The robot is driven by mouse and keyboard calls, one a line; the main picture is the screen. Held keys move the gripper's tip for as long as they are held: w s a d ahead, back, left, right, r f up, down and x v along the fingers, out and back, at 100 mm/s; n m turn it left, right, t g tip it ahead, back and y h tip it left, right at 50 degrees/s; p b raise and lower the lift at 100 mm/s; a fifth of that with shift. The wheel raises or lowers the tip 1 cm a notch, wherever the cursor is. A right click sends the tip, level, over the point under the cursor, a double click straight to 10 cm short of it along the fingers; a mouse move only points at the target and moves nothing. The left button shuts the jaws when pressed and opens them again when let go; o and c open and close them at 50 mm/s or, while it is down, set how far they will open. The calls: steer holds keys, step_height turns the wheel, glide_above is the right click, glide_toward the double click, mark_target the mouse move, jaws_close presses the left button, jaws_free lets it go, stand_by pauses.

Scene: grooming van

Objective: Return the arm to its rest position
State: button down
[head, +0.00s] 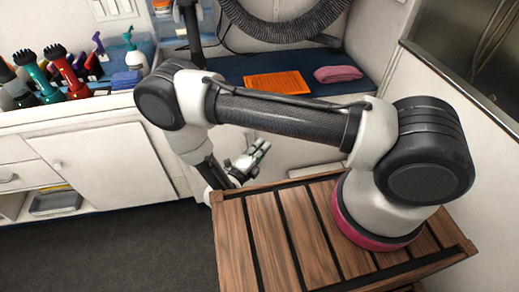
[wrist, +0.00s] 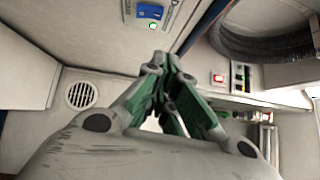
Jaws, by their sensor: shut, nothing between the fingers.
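My arm stretches across the head view from its base on a wooden slatted top (head: 262,228) at the right to the left, where it bends down. My gripper (head: 262,147) hangs low beyond the wooden top, in front of the white cabinets, and points up and to the right. In the wrist view my gripper (wrist: 168,62) has its green-lined fingers meeting at the tips, with nothing between them. The gripper appears clear of the cabinet front, though the exact gap is hard to judge.
A blue counter (head: 225,68) behind my arm holds an orange mat (head: 277,83) and a folded pink towel (head: 338,74). A black hose (head: 285,28) hangs at the back. Dark floor (head: 110,250) is clear at left.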

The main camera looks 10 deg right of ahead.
steer(key=shift+v, duration=0.9)
steer(key=shift+r, duration=0.15)
steer(key=shift+w+r, duration=0.1)
steer(key=w+d+r+m+g, duration=0.1)
steer(key=d+r+m+g, duration=0.35)
steer(key=r+m, duration=0.35)
steer(key=d+r+m+g, duration=0.4)
steer(key=r+m+g, duration=0.15)
steer(key=r, duration=0.45)
steer(key=w+d+r+m+g, duration=0.1)
steer(key=d+r+m+g, duration=0.35)
steer(key=r+m, duration=0.4)
steer(key=s+d+r+m+t+y, duration=0.3)
steer(key=s+d+r+m+y, duration=0.2)
steer(key=s+r+m, duration=0.4)
steer(key=s+d+r+m+t+y, duration=0.3)
steer(key=s+d+r+m+y, duration=0.2)
steer(key=m, duration=0.8)
steer(key=s+r+y, duration=0.3)
steer(key=s+r, duration=0.1)
steer(key=s, duration=0.1)
steer(key=shift+s+r, duration=0.2)
